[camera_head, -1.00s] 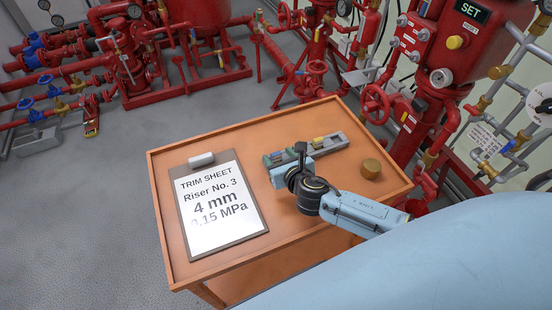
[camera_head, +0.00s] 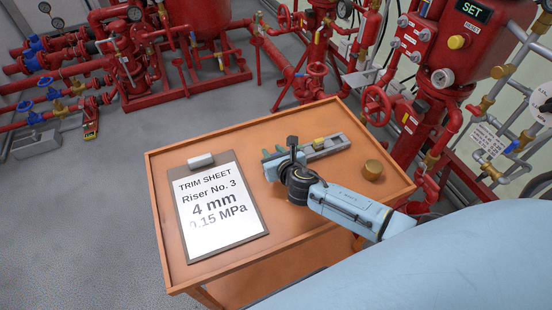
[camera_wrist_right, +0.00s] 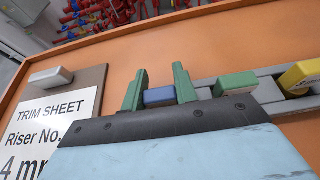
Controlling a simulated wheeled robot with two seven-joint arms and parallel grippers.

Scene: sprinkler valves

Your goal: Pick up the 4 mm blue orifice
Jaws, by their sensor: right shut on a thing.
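The blue orifice (camera_wrist_right: 160,96) is a small blue block between the two green fingers of my right gripper (camera_wrist_right: 159,90) in the right wrist view. The fingers are shut on it from both sides. Its lower part is hidden behind the dark edge of the gripper, so I cannot tell whether it is clear of the grey rack (camera_wrist_right: 210,84). In the head view my right gripper (camera_head: 276,156) is over the left end of the rack (camera_head: 330,149), and the blue orifice cannot be made out there. My left gripper is not in view.
A green block (camera_wrist_right: 236,87) and a yellow block (camera_wrist_right: 300,75) sit in the rack. A clipboard sheet (camera_head: 215,205) reading 4 mm lies on the orange table (camera_head: 290,245). Red pipework stands beyond the table.

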